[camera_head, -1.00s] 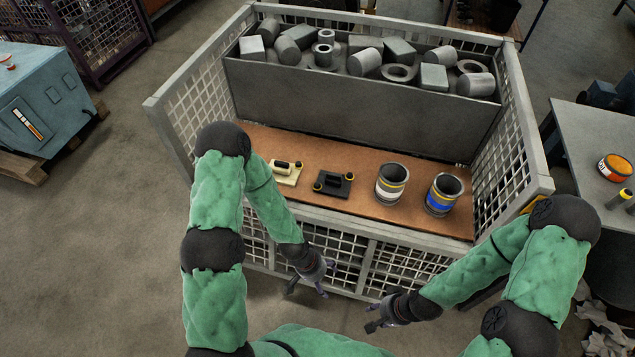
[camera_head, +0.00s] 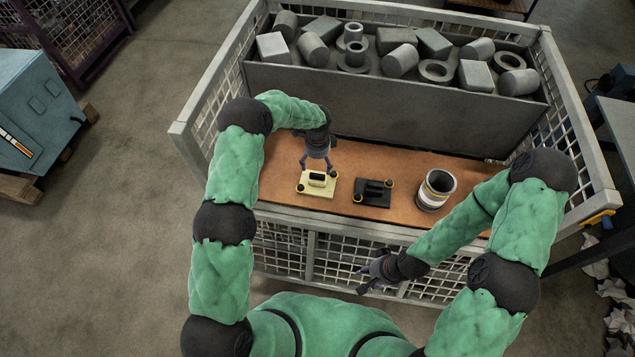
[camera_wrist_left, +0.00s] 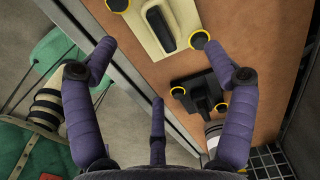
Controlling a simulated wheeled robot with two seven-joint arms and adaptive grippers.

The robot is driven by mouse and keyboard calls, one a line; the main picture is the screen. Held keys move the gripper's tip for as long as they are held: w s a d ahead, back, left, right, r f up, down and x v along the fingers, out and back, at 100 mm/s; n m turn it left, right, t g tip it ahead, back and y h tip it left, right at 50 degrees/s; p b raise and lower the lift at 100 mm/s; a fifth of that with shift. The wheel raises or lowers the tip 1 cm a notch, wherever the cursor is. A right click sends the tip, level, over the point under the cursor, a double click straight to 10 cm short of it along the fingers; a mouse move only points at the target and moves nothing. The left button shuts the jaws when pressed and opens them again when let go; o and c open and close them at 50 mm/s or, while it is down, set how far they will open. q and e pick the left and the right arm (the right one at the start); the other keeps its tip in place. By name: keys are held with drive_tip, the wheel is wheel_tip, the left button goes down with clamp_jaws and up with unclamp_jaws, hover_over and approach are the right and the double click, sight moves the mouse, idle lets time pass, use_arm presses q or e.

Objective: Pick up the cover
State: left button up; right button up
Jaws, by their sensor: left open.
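A cream cover (camera_head: 317,183) with a dark raised handle and yellow-ringed black knobs lies on the brown shelf. A similar black cover (camera_head: 372,192) lies to its right. My left gripper (camera_head: 316,168) points down just above and behind the cream cover, its fingers spread and empty. In the left wrist view the cream cover (camera_wrist_left: 180,25) lies beyond the open fingers (camera_wrist_left: 158,50), partly cut off by the top edge; the black cover (camera_wrist_left: 205,95) is partly behind the right finger. My right gripper (camera_head: 372,272) hangs in front of the cage; its finger opening is unclear.
A mesh-sided cage (camera_head: 186,130) surrounds the brown shelf (camera_head: 275,185). Behind the shelf, a grey bin (camera_head: 390,110) holds several metal parts. A banded cylinder (camera_head: 436,190) stands right of the black cover. My right arm blocks the shelf's right end.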

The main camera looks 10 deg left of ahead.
sight(317, 177)
use_arm(q)
wheel_tip(317, 177, down, 4)
drive_tip(key=shift+f+b, duration=0.1)
drive_tip(key=shift+b, duration=0.3)
drive_tip(key=f, duration=0.1)
drive_tip(key=f+b, duration=0.1)
drive_tip(key=f, duration=0.3)
drive_tip(key=shift+s+b, duration=0.25)
drive_tip(key=shift+b, duration=0.15)
drive_tip(key=c, duration=1.4)
drive_tip(key=shift+r, duration=0.15)
drive_tip(key=shift+c, duration=0.6)
drive_tip(key=shift+r, duration=0.1)
